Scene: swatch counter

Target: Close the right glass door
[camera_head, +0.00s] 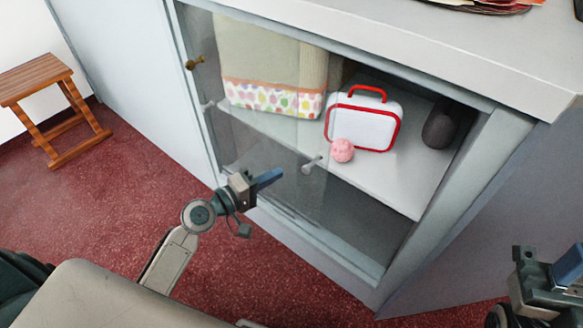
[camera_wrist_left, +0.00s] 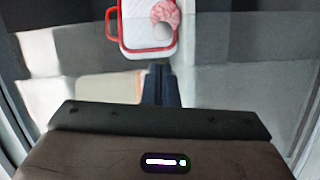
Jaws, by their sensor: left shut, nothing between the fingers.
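The glass front of a grey cabinet faces me in the head view. The right glass door (camera_head: 283,187) appears as a faint pane with a small grey knob (camera_head: 312,164); its exact edges are hard to make out. The right end of the cabinet front looks open. My left gripper (camera_head: 268,178) is shut and empty, in front of the glass, to the left of and a little below the knob. In the left wrist view its closed fingers (camera_wrist_left: 160,82) point towards the knob (camera_wrist_left: 163,31). My right gripper (camera_head: 568,265) is at the right edge, partly cut off.
A brass knob (camera_head: 194,63) is farther left. A wooden stool (camera_head: 40,80) stands on red carpet.

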